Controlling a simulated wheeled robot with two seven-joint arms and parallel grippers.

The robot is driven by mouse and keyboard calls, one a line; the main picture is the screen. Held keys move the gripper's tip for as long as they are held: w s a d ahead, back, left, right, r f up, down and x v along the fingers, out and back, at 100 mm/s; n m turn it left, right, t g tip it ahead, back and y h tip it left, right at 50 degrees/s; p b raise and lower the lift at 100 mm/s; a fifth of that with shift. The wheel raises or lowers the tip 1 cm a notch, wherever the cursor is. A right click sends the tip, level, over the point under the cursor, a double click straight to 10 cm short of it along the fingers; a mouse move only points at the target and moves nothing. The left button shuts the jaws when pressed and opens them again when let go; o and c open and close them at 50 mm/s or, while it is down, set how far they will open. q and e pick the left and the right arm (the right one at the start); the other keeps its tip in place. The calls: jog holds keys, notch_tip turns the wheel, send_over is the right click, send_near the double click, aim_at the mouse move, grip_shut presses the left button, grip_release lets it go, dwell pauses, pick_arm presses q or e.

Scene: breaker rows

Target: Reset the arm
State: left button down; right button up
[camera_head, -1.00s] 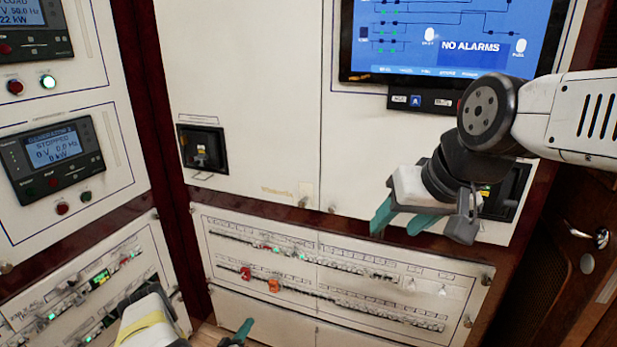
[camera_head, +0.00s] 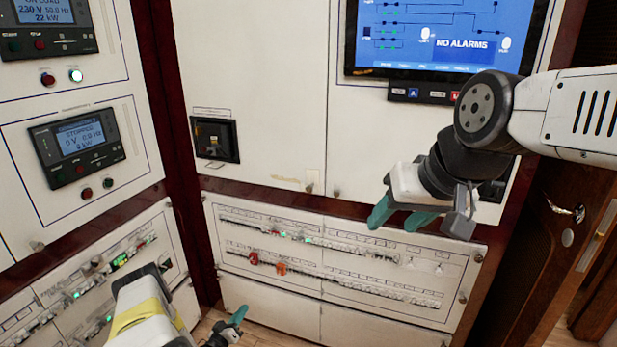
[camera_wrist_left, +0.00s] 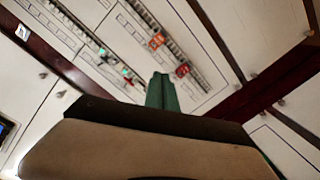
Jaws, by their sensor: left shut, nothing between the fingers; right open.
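My left gripper (camera_head: 236,318) is low in the head view, in front of the lower panel. It is shut with nothing in it; in the left wrist view its green fingertips (camera_wrist_left: 162,92) are together. My right gripper (camera_head: 396,216) is open and empty, with green fingers, in front of the wall below the screen. My left arm comes in at the bottom left, my right arm from the right edge.
The lower breaker panel (camera_head: 330,265) has two rows of breakers, with a red tag (camera_head: 254,258) and an orange tag (camera_head: 281,268) on the lower row. A generator panel (camera_head: 77,148) is at left. A screen (camera_head: 440,38) reads "NO ALARMS". A wooden door (camera_head: 545,235) stands at right.

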pick_arm(q)
jog(key=w+a+r+m+g+y, duration=0.1)
jog(key=w+a+r+g, duration=0.15)
jog(key=w+r, duration=0.6)
jog(key=w+a+r+m+g+y, duration=0.15)
jog(key=w+a+r, duration=0.3)
jog(key=r, duration=0.65)
notch_tip(320, 180, up, 22)
jog(key=s+d+g+y, duration=0.1)
jog(key=d+y, duration=0.1)
jog(key=y, duration=0.1)
jog(key=s+d+r+g, duration=0.1)
jog(key=s+d+r, duration=0.2)
jog(key=s+r, duration=0.5)
jog(key=s+d+r+g, duration=0.1)
jog(key=s+d+r, duration=0.2)
jog(key=s+r, duration=0.45)
jog(key=s+d+r+g+h, duration=0.1)
jog(key=s+d, duration=0.3)
jog(key=s, duration=0.8)
jog(key=s+d+r+g+h, duration=0.1)
jog(key=s+d, duration=0.3)
jog(key=s, duration=0.9)
jog(key=shift+s+d+m+g, duration=0.15)
jog(key=shift+d+m+g, duration=0.05)
jog(key=shift+m+g, duration=0.3)
